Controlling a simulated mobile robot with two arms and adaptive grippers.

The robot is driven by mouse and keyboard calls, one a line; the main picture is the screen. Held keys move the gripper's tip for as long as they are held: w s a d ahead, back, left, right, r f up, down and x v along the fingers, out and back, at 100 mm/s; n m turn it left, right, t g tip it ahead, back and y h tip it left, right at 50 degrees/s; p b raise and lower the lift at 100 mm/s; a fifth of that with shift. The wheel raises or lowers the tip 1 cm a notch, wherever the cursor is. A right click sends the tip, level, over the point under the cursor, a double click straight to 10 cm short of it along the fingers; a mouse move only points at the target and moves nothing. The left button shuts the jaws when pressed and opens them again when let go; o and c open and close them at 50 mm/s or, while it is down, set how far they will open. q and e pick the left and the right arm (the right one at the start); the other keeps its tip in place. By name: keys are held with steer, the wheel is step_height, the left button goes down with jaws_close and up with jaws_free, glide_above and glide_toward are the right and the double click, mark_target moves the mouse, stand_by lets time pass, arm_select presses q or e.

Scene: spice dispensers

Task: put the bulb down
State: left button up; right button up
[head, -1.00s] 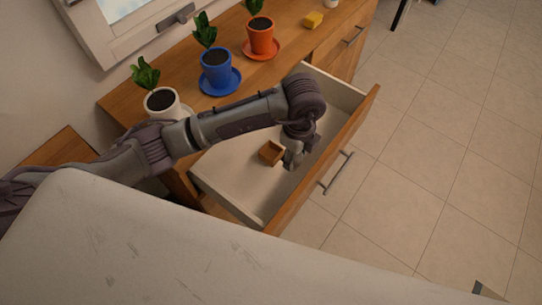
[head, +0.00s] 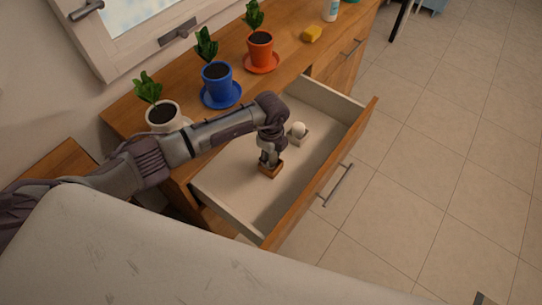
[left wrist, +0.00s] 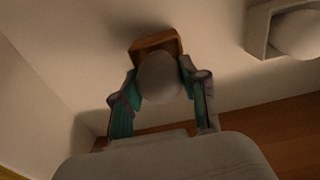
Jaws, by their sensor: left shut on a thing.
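My left gripper (head: 268,160) is inside the open drawer (head: 222,207), over a small brown wooden box (head: 270,173). In the left wrist view its two fingers are shut on a pale round bulb (left wrist: 161,77), with the brown box (left wrist: 148,45) right behind it. The bulb covers much of the box, so I cannot tell whether it touches the box or how deep it sits. In the head view the gripper hides this bulb. A second white bulb (head: 298,128) sits in a pale box (head: 301,139) farther back in the drawer. My right gripper is out of view.
Potted plants in a white pot (head: 163,117), a blue pot (head: 217,82) and an orange pot (head: 260,50) stand on the wooden counter (head: 180,82). A yellow sponge (head: 312,33) lies farther along. The drawer's front half is clear.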

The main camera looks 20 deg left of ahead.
arm_select(q)
steer(key=shift+f, duration=0.45)
steer(key=shift+f, duration=0.1)
steer(key=shift+f, duration=0.15)
steer(key=shift+s+f+b, duration=0.15)
steer(key=shift+f+b, duration=0.2)
steer(key=shift+b, duration=0.1)
steer(key=o, duration=0.8)
steer(key=shift+s, duration=0.1)
steer(key=shift+o, duration=1.3)
steer(key=shift+f, duration=0.15)
steer(key=shift+w, duration=0.2)
